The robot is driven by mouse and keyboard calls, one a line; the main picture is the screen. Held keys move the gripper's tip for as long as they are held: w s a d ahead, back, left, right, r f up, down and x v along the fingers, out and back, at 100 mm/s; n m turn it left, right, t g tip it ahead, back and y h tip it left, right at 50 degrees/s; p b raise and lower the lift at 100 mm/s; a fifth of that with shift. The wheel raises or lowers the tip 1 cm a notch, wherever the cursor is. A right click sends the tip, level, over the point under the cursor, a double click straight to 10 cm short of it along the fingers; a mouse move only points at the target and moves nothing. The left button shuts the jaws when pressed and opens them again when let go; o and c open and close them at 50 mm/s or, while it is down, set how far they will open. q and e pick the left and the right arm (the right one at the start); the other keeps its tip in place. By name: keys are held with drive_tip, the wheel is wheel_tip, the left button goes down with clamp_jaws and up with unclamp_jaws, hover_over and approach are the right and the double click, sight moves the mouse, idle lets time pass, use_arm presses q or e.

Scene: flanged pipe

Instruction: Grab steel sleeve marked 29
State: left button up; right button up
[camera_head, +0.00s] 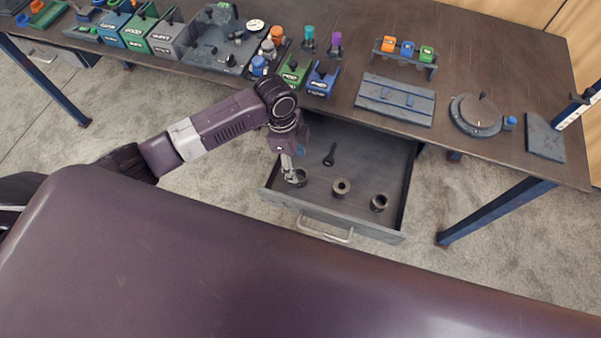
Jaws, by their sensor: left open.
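An open drawer (262,192) under the workbench holds three short ring-shaped sleeves. The left sleeve (302,178) is partly hidden by my left gripper (292,178). The middle sleeve (341,188) has a paler top face. The right sleeve (379,202) is dark and lies near the drawer's right front. No number is readable on any of them, so I cannot tell which is marked 29. My left gripper points down and is open at the left sleeve; I cannot tell whether it touches it. My right gripper is out of view.
A small dark tool (330,155) lies farther back in the drawer. The drawer's handle (325,234) faces my body. The wooden bench top (335,85) overhangs the drawer's back, with bins and fixtures on it.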

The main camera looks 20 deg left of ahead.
sight(299, 174)
use_arm(q)
drive_tip(key=shift+s+d+f+p, duration=0.15)
drive_tip(key=shift+s+f, duration=0.05)
drive_tip(key=shift+f, duration=0.2)
drive_tip(key=shift+s+d+f+p, duration=0.15)
drive_tip(key=shift+s+f, duration=0.05)
drive_tip(key=shift+f, duration=0.2)
drive_tip(key=f, duration=0.3)
drive_tip(key=shift+w+d+f, duration=0.1)
drive_tip(key=shift+d+f, duration=0.15)
drive_tip(key=shift+f, duration=0.35)
drive_tip(key=c, duration=1.3)
drive_tip(key=shift+c, duration=0.7)
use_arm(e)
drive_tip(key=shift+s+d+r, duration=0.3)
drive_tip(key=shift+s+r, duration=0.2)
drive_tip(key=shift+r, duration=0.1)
use_arm(q)
drive_tip(key=shift+r, duration=0.15)
